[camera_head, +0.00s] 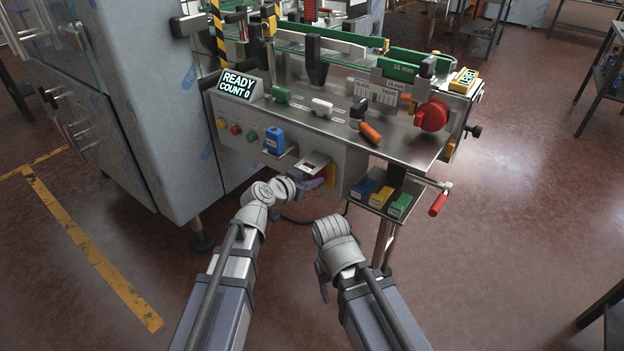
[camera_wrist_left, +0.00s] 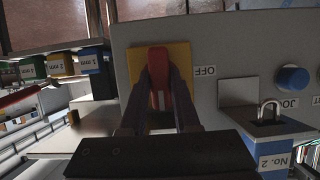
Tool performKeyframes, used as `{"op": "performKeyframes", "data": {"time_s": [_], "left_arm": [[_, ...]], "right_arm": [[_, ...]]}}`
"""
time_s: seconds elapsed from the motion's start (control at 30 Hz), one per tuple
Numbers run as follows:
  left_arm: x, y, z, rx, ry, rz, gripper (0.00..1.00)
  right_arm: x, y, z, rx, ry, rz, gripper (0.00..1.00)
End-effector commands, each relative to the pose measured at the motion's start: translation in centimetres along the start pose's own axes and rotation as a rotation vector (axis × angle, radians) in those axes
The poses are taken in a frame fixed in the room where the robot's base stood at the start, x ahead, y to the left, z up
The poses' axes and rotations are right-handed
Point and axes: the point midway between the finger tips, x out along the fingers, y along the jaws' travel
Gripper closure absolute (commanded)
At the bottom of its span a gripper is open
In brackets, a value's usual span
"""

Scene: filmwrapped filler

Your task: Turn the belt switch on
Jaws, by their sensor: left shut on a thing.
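The belt switch has a red handle (camera_wrist_left: 158,82) on a yellow plate (camera_wrist_left: 184,58), with the word OFF on the panel beside it in the left wrist view. The handle lies along the line of my fingers. My left gripper (camera_wrist_left: 163,84) is shut on the red handle, one dark finger on each side. In the head view, my left gripper (camera_head: 308,185) reaches the front panel at the yellow plate (camera_head: 329,176), and the handle is mostly hidden. My right gripper (camera_head: 323,291) hangs below its wrist, away from the machine; its jaws are mostly hidden.
Blue, yellow and green blocks (camera_head: 400,205) sit on a low right shelf near a red-handled crank (camera_head: 438,205). A display (camera_head: 238,85) reads READY COUNT 0.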

Motion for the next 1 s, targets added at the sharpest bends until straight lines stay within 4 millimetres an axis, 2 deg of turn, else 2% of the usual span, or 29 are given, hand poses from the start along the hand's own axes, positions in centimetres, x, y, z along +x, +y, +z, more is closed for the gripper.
{"op": "performKeyframes", "data": {"time_s": [0.2, 0.23, 0.5, 0.8, 1.0], "left_arm": [[0.0, 0.1, 0.1, 0.005, -0.003, 0.002, 1.0], [0.0, 0.1, 0.1, 0.005, -0.003, 0.002, 0.69], [0.0, 0.0, 0.0, 0.002, -0.001, 0.001, 0.4], [-0.2, 0.0, 0.0, 0.001, 0.0, 0.0, 0.4], [-2.0, 0.0, -0.1, 0.001, 0.0, -0.002, 0.4]], "right_arm": [[0.0, 0.0, 0.0, 0.0, 0.0, 0.0, 0.41], [0.0, 0.0, 0.0, 0.0, 0.0, 0.0, 0.41], [0.0, 0.0, 0.0, 0.0, 0.0, 0.0, 0.41], [-0.1, 0.0, 0.0, 0.0, 0.0, 0.0, 0.41], [-0.9, 0.1, 0.1, 0.0, 0.0, 0.0, 0.41]]}}
